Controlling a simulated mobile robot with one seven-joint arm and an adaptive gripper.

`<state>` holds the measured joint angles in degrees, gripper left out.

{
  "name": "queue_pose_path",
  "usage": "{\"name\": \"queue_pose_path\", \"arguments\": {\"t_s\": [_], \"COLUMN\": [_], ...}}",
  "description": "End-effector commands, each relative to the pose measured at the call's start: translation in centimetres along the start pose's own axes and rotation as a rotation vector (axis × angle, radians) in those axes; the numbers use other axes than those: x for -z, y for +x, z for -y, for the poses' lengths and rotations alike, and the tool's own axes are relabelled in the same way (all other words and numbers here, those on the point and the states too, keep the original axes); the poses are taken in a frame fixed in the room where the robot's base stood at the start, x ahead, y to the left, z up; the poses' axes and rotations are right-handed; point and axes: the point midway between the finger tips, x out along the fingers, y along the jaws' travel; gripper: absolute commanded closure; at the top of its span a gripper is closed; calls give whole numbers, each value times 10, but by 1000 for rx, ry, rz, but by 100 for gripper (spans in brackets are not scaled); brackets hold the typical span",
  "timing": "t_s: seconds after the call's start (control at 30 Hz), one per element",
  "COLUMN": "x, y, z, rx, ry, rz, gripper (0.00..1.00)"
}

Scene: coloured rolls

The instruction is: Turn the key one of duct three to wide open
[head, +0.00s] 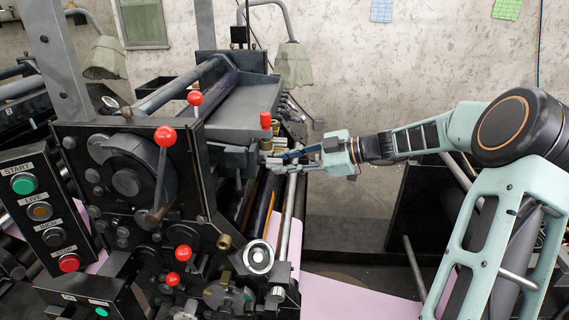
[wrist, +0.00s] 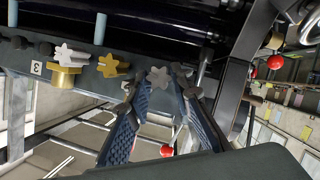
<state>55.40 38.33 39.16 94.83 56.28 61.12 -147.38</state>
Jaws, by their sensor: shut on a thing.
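In the wrist view, a row of star-headed keys runs along a dark bar (wrist: 20,58) on the machine. A label "3" (wrist: 36,67) sits at the left of the row. Beside it are a silver key with a brass base (wrist: 70,56) and a brass key (wrist: 112,66). A grey star-headed key (wrist: 158,77) is between the tips of my gripper (wrist: 160,84), which is shut on it. In the head view my gripper (head: 290,158) reaches left to the machine's side; the keys there are too small to tell apart. I cannot read which key is number one.
The black printing machine (head: 125,185) has red-knobbed levers (head: 165,137) and a button panel (head: 45,222) at the left. A tray (head: 240,105) and a red-topped post (head: 265,120) stand close above my gripper. Pink paper (head: 360,295) runs below.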

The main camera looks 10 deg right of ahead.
Motion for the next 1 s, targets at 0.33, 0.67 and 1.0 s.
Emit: {"name": "queue_pose_path", "arguments": {"t_s": [0.33,0.67,1.0], "x": [-2,-1,-2], "y": [1,1,1], "z": [-2,-4,-7], "rx": [85,206,330], "ry": [199,488,787], "rz": [0,-1,0], "gripper": [100,100,100]}}
